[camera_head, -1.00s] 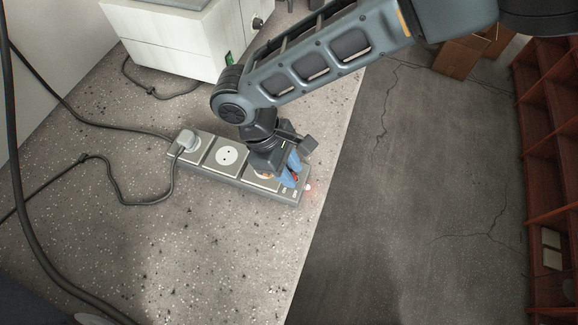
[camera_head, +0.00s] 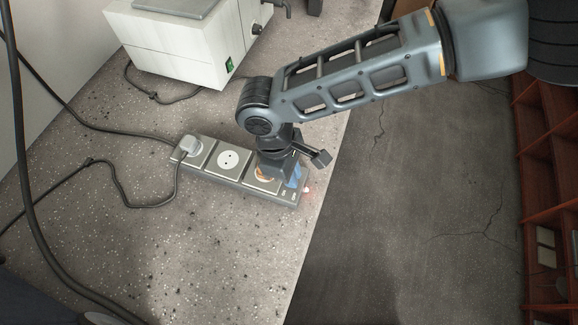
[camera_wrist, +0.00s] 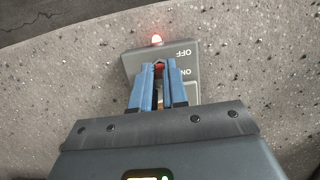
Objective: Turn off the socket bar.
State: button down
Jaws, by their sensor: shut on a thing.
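The grey socket bar (camera_head: 228,179) lies on the speckled bench near its right edge in the head view. Its end with printed OFF and ON labels shows in the wrist view (camera_wrist: 133,61). A red light (camera_wrist: 156,39) glows at that end, and it also shows in the head view (camera_head: 306,189). My gripper (camera_head: 294,182) is over this end, pointing down. In the wrist view, the blue fingers of my gripper (camera_wrist: 160,70) are close together around a small red switch (camera_wrist: 159,67), beside the labels. The fingers hide most of the switch.
A grey plug (camera_head: 189,145) with a dark cable sits in the far-left socket. A white appliance (camera_head: 175,50) stands behind. Cables (camera_head: 122,190) run across the bench at left. The bench drops to a dark floor (camera_head: 410,220) at right.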

jog(key=y+p, duration=0.1)
jog(key=d+t+y+p, duration=0.1)
jog(key=y, duration=0.1)
jog(key=shift+s+d+r, duration=0.1)
jog(key=shift+s, duration=0.15)
jog(key=shift+s+d+f+t+y, duration=0.1)
jog(key=shift+d+t+y, duration=0.15)
jog(key=shift+y, duration=0.45)
jog(key=shift+d+f+t+y, duration=0.1)
jog(key=shift+d+t+y, duration=0.15)
jog(key=shift+y, duration=0.45)
jog(key=c, duration=1.1)
grip_release()
jog(key=shift+c, duration=0.2)
jog(key=v, duration=0.7)
jog(key=shift+r+b, duration=0.3)
jog(key=shift+b, duration=0.05)
jog(key=shift+s, duration=0.1)
